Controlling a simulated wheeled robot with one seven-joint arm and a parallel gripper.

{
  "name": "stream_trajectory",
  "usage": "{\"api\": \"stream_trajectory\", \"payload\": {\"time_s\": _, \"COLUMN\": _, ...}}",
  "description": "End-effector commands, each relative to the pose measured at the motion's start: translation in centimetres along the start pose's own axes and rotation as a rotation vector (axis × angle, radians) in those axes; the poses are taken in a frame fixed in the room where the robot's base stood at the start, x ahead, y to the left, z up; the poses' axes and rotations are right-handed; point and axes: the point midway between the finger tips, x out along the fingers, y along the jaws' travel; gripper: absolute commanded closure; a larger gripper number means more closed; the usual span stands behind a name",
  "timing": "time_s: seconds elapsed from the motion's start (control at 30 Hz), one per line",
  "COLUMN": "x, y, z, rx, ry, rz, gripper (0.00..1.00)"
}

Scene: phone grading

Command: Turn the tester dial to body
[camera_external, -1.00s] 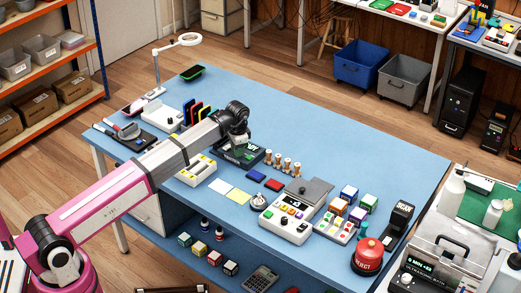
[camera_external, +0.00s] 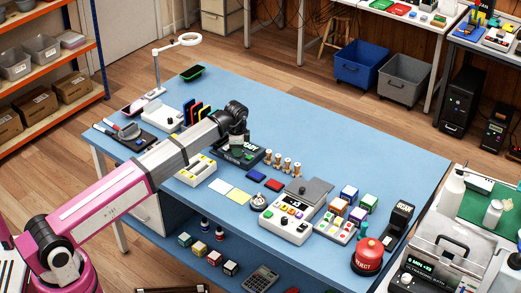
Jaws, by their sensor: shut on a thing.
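The tester (camera_external: 250,155) is a dark box with a green panel and partly hidden pale lettering, on the blue table (camera_external: 330,135) left of the middle. My gripper (camera_external: 236,146) points down over it, at the end of my pink and grey arm. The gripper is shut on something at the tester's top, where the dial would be. The dial itself is hidden by the gripper, so its setting cannot be read.
Several small wooden stamps (camera_external: 283,162) stand just right of the tester. A white device with yellow parts (camera_external: 196,171) lies to its left, under my arm. A white keyed machine (camera_external: 287,224) stands at the front. The table behind the tester is clear.

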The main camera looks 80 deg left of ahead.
Motion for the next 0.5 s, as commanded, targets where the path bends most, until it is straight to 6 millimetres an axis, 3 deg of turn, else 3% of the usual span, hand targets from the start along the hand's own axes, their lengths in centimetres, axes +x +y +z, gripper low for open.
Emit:
{"api": "stream_trajectory", "payload": {"time_s": 0.17, "x": -0.05, "y": -0.07, "z": 0.0, "rx": -0.001, "ry": 0.001, "rz": -0.002, "gripper": 0.99}}
{"api": "stream_trajectory", "payload": {"time_s": 0.2, "x": -0.06, "y": -0.07, "z": 0.0, "rx": -0.002, "ry": 0.001, "rz": -0.002, "gripper": 0.66}}
{"api": "stream_trajectory", "payload": {"time_s": 0.27, "x": -0.05, "y": -0.06, "z": 0.0, "rx": -0.002, "ry": 0.001, "rz": -0.002, "gripper": 0.5}}
{"api": "stream_trajectory", "payload": {"time_s": 0.5, "x": -0.03, "y": -0.03, "z": 0.0, "rx": -0.002, "ry": 0.0, "rz": -0.001, "gripper": 0.5}}
